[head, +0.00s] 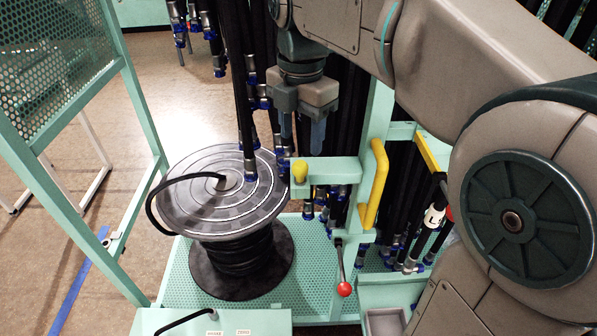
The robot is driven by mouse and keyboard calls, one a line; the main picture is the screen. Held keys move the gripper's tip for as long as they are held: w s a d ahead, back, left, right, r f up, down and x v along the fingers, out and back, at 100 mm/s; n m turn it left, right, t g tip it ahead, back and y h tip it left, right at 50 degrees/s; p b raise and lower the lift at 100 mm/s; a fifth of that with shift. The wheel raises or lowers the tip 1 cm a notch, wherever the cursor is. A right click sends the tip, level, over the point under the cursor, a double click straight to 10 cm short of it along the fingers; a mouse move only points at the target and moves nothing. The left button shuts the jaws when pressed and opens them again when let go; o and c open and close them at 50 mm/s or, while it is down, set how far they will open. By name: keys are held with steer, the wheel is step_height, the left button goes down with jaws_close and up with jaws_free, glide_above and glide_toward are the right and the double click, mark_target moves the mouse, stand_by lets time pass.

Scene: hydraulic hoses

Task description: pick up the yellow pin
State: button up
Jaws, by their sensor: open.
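The yellow pin (300,171) is a small rounded yellow piece at the left end of a teal bracket arm. My gripper (302,130) points down above and slightly behind the pin in the head view. Its two fingers are apart with nothing seen between them. The fingertips appear a little above the pin and do not visibly touch it; the exact depth gap cannot be told.
A large grey reel (190,205) with black hose stands left of the bracket. Black hoses with blue fittings hang close behind and beside my gripper. A yellow handle (374,185) stands upright to the right. A red-knobbed lever (344,288) is below. Open floor lies at left.

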mark_target(300, 163)
step_height(300, 163, down, 8)
steer(key=shift+r+p, duration=0.25)
steer(key=shift+p, duration=0.15)
steer(key=c, duration=1.1)
